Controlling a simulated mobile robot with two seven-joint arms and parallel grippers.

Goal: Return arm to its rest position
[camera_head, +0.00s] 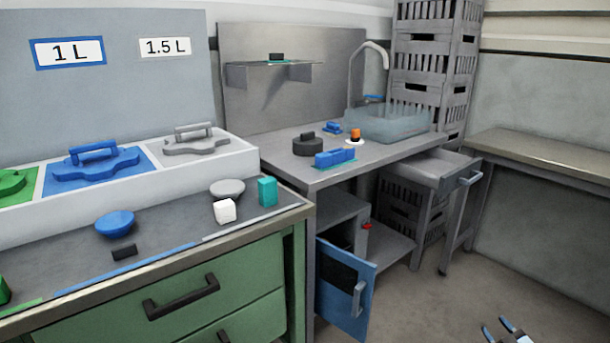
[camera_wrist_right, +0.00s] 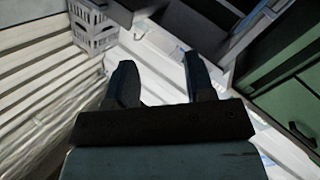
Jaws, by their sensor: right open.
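My right gripper (camera_head: 503,328) shows at the bottom right edge of the head view, low over the floor and apart from all furniture. Its two fingers are spread with nothing between them. In the right wrist view the same gripper (camera_wrist_right: 165,85) shows two dark fingers apart and an empty gap. Most of the right arm is outside the head view. My left gripper is in neither view.
A green drawer bench (camera_head: 235,275) stands at the left. A grey table (camera_head: 275,150) with a sink (camera_head: 390,122) is behind it; its blue door (camera_head: 340,295) stands open. A drawer (camera_head: 440,168) sticks out. Floor (camera_head: 440,300) at the right is clear.

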